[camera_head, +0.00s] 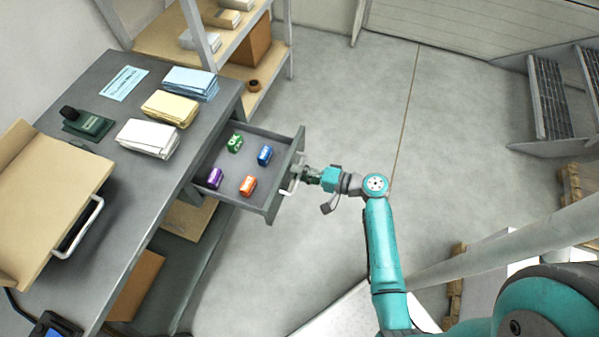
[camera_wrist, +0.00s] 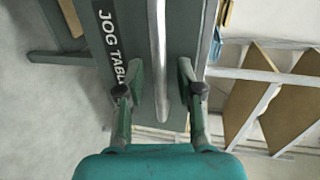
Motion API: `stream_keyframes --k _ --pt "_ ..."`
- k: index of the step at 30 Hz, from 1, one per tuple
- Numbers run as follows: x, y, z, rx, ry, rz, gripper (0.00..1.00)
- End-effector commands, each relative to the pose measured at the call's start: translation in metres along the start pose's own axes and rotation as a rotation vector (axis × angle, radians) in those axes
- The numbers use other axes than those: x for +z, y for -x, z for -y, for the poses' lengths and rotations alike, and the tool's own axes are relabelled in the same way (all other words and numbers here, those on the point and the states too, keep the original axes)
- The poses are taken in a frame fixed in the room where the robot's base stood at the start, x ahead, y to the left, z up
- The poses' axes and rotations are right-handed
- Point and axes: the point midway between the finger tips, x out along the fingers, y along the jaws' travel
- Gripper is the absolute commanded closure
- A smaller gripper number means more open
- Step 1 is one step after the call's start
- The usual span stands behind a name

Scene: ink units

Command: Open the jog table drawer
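The grey jog table drawer (camera_head: 225,168) stands pulled out of the table's right side in the head view. Small green, blue, purple and orange blocks lie in it. Its front, lettered "JOG TABL" with the end hidden, shows in the wrist view (camera_wrist: 118,50). The pale bar handle (camera_head: 291,187) is on the drawer front; it runs between my fingers in the wrist view (camera_wrist: 157,45). My gripper (camera_head: 303,174) is at the handle. In the wrist view my gripper (camera_wrist: 160,85) is open, one finger each side of the handle, with visible gaps.
The grey table (camera_head: 120,180) carries paper stacks (camera_head: 170,107), a dark green stamp (camera_head: 88,125) and a tan tray (camera_head: 40,190). A shelf unit (camera_head: 160,37) stands behind the drawer. The floor (camera_head: 350,90) right of the drawer is clear. Metal steps (camera_head: 550,100) stand at far right.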

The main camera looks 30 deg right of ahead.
Motion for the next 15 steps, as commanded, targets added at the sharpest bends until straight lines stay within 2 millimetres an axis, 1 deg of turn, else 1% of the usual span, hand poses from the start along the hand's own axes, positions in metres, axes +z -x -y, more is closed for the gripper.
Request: stream_keyframes --k 5,15 --pt "-0.001 0.021 0.0 0.0 -0.001 -0.005 0.63" --pt "-0.001 0.077 0.0 0.0 -0.001 -0.006 0.63"
